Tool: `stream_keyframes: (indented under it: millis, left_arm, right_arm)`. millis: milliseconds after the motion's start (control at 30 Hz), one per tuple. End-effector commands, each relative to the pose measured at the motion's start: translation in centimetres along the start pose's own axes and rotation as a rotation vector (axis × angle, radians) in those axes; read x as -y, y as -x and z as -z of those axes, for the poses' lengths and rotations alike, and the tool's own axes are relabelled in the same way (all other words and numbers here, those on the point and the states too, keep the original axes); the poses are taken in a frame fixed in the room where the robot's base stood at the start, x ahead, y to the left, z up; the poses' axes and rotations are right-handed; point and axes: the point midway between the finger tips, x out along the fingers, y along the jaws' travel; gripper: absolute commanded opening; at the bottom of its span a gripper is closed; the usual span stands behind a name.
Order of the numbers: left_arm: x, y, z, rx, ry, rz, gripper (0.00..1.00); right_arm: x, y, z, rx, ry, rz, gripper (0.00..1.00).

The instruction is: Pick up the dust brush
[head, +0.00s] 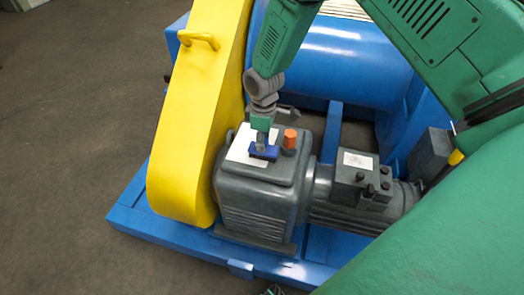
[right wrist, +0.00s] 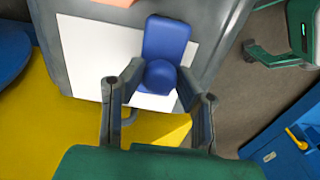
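The dust brush (head: 264,152) is small and blue. It rests on a white sheet (head: 240,143) on top of the grey gearbox housing. In the right wrist view, the brush (right wrist: 166,45) has a flat block and a rounded end facing me. My right gripper (head: 262,139) points down at it from above. In the right wrist view, my right gripper's fingers (right wrist: 159,78) are apart, one on each side of the rounded end. Contact with the brush is not clear. A dark green tip at the bottom edge of the head view may be my left gripper (head: 274,290).
An orange cap (head: 290,138) stands on the housing close to the right of the brush. A tall yellow chain guard (head: 196,120) rises on the left. A grey motor (head: 350,197) lies to the right. The blue base frame (head: 180,232) surrounds them. Bare floor is at left.

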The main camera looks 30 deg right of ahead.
Motion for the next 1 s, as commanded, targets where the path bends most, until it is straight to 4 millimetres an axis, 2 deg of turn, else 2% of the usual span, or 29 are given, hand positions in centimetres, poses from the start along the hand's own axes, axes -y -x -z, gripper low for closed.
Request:
stream_keyframes:
  millis: [33,67,333,433,567,800,1000]
  left_arm:
    - [0.0,0.0,0.0,0.000,-0.001,0.000,0.77]
    - [0.0,0.0,0.0,0.000,-0.001,0.000,0.77]
    - [0.0,0.0,0.0,0.000,-0.001,0.000,0.77]
    - [0.0,0.2,0.0,0.000,-0.001,0.000,0.77]
    - [0.0,0.7,0.1,0.000,-0.001,0.000,0.77]
    - [0.0,1.8,0.1,0.000,-0.001,0.000,0.77]
    - [0.0,2.2,0.1,0.000,-0.001,0.000,0.77]
  right_arm:
    - [0.0,0.0,0.0,0.000,0.000,0.000,0.05]
    - [0.0,0.0,0.0,0.001,0.000,0.000,0.00]
    - [0.1,0.0,0.0,0.007,-0.001,-0.001,0.00]
    - [0.1,0.5,-0.1,0.006,-0.001,-0.001,0.00]
    - [0.1,2.7,0.0,0.002,-0.001,-0.003,0.00]
    - [0.1,7.6,0.1,0.002,0.000,-0.002,0.00]
    - [0.1,9.8,0.1,0.002,0.000,-0.002,0.00]
